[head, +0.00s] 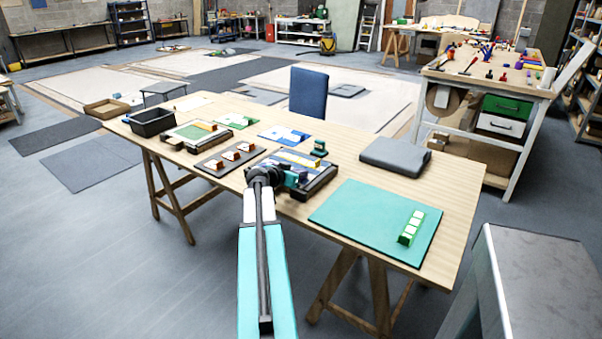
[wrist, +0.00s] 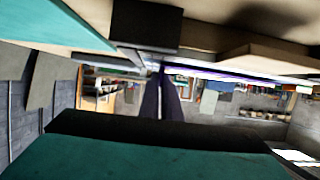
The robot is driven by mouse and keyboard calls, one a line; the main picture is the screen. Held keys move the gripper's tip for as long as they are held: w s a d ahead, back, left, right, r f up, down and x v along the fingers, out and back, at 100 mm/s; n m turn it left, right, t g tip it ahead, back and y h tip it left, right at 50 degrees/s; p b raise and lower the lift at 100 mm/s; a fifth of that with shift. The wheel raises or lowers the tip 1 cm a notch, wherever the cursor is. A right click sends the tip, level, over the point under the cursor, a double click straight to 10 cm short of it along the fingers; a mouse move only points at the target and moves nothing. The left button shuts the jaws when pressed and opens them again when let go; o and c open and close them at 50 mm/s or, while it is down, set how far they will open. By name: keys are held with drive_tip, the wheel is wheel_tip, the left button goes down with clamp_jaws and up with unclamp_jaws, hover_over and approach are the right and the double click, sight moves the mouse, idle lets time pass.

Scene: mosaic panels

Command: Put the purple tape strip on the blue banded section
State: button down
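A dark-framed mosaic panel (head: 318,186) lies mid-table in the head view. A blue section and a yellow strip (head: 299,158) show on it. My gripper (head: 294,179) is low over the panel's near side, and my arm hides part of the panel. In the wrist view a thin purple strip edge (wrist: 225,76) runs to the right from close to my fingertips (wrist: 163,72). The two dark fingers look close together there. I cannot tell whether they touch or grip the strip. No purple strip can be made out in the head view.
A teal mat (head: 350,215) with a green-and-white block row (head: 410,228) lies on the right. A grey case (head: 395,154) is behind it. A tray with small blocks (head: 212,164), another panel (head: 181,137) and a black bin (head: 152,121) stand left. A blue chair back (head: 308,92) rises behind.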

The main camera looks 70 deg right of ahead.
drive_tip(key=shift+f+b, duration=0.25)
drive_tip(key=shift+b, duration=0.1)
drive_tip(key=c, duration=2)
unclamp_jaws()
drive_tip(key=shift+r+p, duration=0.3)
drive_tip(key=shift+p, duration=0.05)
drive_tip(key=b+v, duration=0.1)
drive_tip(key=v, duration=1.1)
drive_tip(key=shift+b, duration=0.4)
